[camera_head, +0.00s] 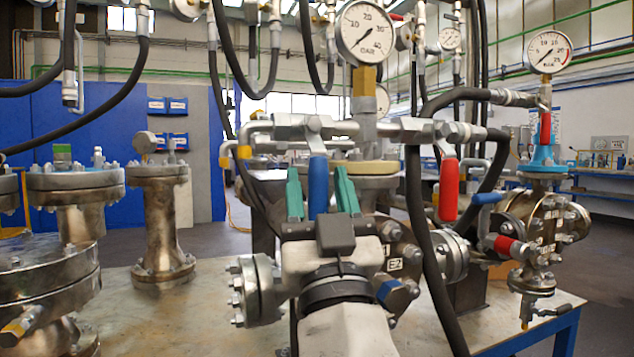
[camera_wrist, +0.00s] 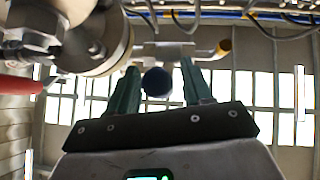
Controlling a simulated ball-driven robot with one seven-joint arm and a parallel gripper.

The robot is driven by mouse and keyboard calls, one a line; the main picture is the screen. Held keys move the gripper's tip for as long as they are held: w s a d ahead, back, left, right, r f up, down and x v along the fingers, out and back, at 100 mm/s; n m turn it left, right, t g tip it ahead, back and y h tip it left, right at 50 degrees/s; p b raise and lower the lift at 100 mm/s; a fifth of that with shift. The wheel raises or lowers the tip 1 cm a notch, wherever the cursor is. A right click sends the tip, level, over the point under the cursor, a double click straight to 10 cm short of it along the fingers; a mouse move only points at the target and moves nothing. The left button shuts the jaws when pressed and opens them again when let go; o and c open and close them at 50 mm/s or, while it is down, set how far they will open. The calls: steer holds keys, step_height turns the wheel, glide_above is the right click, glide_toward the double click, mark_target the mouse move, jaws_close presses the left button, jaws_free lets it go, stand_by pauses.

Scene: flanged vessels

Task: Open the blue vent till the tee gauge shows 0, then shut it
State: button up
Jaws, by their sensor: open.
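The blue vent handle (camera_head: 318,187) hangs down from a grey valve on the pipework above a flanged tee. My gripper (camera_head: 323,194) is open, with one green finger on each side of the blue handle. In the wrist view the handle's round blue end (camera_wrist: 157,82) shows between the fingers of my gripper (camera_wrist: 159,80), with gaps beside it. A large round gauge (camera_head: 365,32) stands on a brass fitting above the tee. Its needle lies slantwise near the lower left; the exact reading is too small to tell. My wrist hides part of the tee body.
A red handle (camera_head: 448,190) hangs right of the blue one, and also shows in the wrist view (camera_wrist: 28,85). A black hose (camera_head: 418,220) runs down close to my arm's right. Another gauge (camera_head: 549,52) stands at right. A flanged spool (camera_head: 160,222) stands at left on the table.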

steer(key=b+v, duration=0.2)
steer(key=v, duration=0.7)
steer(key=shift+f, duration=0.25)
steer(key=shift+s, duration=0.1)
